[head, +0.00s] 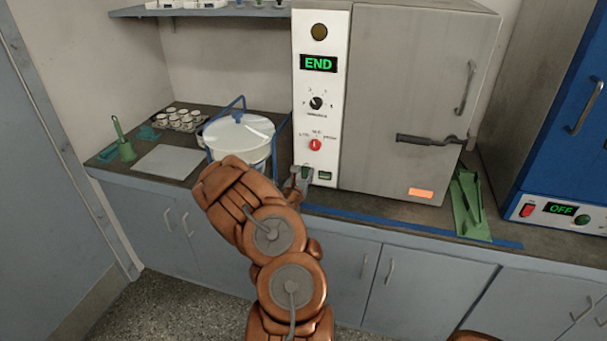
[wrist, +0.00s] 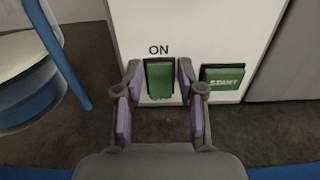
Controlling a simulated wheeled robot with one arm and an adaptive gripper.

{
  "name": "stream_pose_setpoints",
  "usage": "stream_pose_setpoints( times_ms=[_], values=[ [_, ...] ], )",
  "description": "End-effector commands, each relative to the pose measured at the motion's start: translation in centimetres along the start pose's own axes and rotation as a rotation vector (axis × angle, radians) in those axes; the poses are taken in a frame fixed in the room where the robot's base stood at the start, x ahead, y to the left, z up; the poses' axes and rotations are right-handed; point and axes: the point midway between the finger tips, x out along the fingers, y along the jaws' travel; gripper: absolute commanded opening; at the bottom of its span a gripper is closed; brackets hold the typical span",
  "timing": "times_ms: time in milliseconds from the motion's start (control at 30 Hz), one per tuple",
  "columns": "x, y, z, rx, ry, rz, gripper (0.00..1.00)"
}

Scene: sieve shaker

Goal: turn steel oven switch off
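The steel oven (head: 420,90) stands on the counter with its door shut and a white control panel (head: 323,90) on its left. Its display (head: 318,63) reads "END" in green. At the foot of the panel is the green oven switch (wrist: 160,81), with "ON" printed above it. The green START button (wrist: 222,77) is to its right, and also shows in the head view (head: 324,175). My gripper (wrist: 159,84) is open, one finger on each side of the switch. Contact with the switch cannot be told. In the head view my arm partly hides the gripper and switch.
A white-lidded pot (head: 238,133) in a blue frame stands close left of the panel. A green stand (head: 468,205) is right of the oven. A blue oven (head: 570,140) at far right shows "OFF". Blue tape (head: 390,225) runs along the counter's front edge.

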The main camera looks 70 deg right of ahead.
Motion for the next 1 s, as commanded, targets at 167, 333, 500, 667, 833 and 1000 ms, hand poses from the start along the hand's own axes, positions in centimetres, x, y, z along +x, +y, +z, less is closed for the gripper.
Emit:
stream_pose_setpoints(
  times_ms=[167,333,500,667,833,1000],
  values=[
    [0.0,0.0,0.0,0.000,0.000,0.000,0.17],
    [0.0,0.0,0.0,0.000,0.000,0.000,0.00],
    [0.0,0.0,-0.1,0.000,-0.003,0.000,0.00],
    [0.0,0.0,-0.6,0.000,-0.043,0.000,0.00],
    [-0.1,0.0,-1.0,0.000,-0.110,0.000,0.00],
    [-0.2,-0.1,-1.1,0.000,-0.179,0.000,0.00]
  ],
)
